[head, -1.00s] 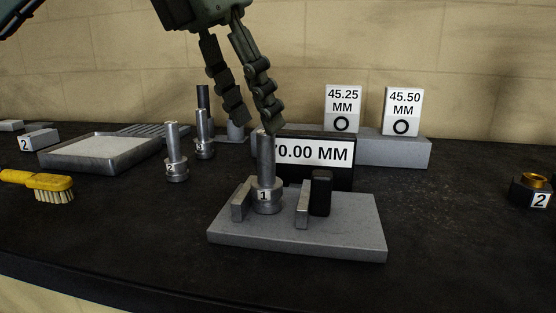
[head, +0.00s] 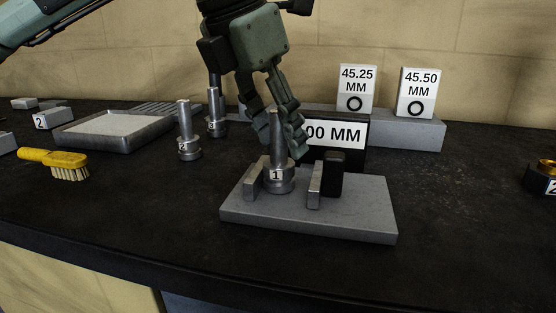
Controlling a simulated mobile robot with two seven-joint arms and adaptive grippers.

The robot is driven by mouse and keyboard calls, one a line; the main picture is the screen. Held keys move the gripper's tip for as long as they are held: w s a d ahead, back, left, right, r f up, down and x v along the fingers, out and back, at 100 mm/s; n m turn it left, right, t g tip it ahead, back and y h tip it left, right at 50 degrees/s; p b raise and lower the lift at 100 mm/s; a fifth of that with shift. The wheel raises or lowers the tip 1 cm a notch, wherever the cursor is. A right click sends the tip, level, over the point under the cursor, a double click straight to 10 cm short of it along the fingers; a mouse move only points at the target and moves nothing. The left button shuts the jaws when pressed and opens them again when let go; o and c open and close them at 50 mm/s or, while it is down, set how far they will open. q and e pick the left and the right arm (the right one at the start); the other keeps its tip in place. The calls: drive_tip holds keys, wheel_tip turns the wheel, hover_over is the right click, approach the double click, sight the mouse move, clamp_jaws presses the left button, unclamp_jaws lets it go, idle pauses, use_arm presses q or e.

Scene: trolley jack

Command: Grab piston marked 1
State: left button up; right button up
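The piston marked 1 (head: 278,175) stands upright on a grey gauge plate (head: 350,222), its rod pointing up, between two small metal jaws. My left gripper (head: 281,146) comes down from above with its fingers on either side of the piston's rod. The fingers look apart, and I cannot tell whether either touches the rod. The piston marked 2 (head: 186,140) and the piston marked 3 (head: 215,122) stand upright to the left. My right gripper is not in view.
A dark display reading "00 MM" (head: 336,135), partly hidden, stands behind the plate. A block with cards 45.25 MM (head: 357,88) and 45.50 MM (head: 418,92) is behind it. A tray (head: 112,145) and a yellow brush (head: 54,160) lie left. The bench's right front is clear.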

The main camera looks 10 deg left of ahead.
use_arm(q)
clamp_jaws()
drive_tip(key=shift+r, duration=0.15)
